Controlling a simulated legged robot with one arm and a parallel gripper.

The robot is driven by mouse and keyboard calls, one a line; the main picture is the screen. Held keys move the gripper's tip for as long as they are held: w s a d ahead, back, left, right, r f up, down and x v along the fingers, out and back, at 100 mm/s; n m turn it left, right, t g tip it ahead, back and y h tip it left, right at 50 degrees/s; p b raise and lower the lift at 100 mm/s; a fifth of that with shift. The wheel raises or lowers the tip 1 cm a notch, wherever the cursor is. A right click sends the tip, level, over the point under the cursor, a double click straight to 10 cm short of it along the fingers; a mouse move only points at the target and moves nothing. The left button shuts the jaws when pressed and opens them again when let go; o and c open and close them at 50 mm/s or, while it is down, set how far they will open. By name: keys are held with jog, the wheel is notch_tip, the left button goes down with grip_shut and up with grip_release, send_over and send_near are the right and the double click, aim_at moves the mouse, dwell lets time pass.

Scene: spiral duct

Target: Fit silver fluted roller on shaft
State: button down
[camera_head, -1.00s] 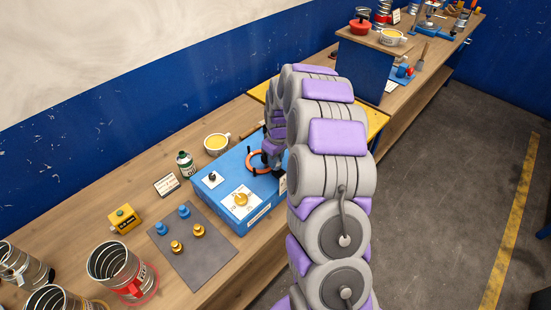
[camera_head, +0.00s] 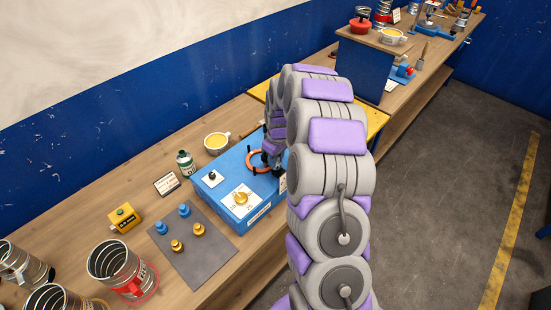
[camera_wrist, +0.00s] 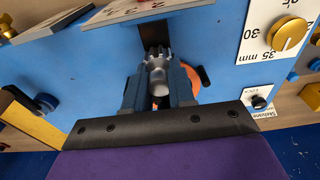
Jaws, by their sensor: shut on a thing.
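A silver fluted roller (camera_wrist: 157,66) shows in the wrist view, with its toothed end pointing away from me. My gripper (camera_wrist: 160,88) is shut on it, one blue-grey finger on each side. The roller is in front of the blue machine box (camera_wrist: 105,62), near a dark strip on its face. I cannot make out the shaft, nor whether the roller touches it. In the head view my gripper (camera_head: 273,152) is small and partly hidden by my arm, above the far end of the blue box (camera_head: 226,178).
An orange ring handwheel (camera_head: 253,166) is on the box close to my gripper, and a yellow knob (camera_wrist: 288,34) on its dial. A cup (camera_head: 216,143) and a green bottle (camera_head: 186,163) stand behind. A grey mat (camera_head: 201,262) with several knobs lies in front.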

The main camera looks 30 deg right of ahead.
jog(key=c, duration=0.9)
grip_release()
jog(key=shift+o, duration=0.6)
jog(key=shift+o, duration=1.2)
jog(key=shift+r+p, duration=0.9)
jog(key=shift+r, duration=3.05)
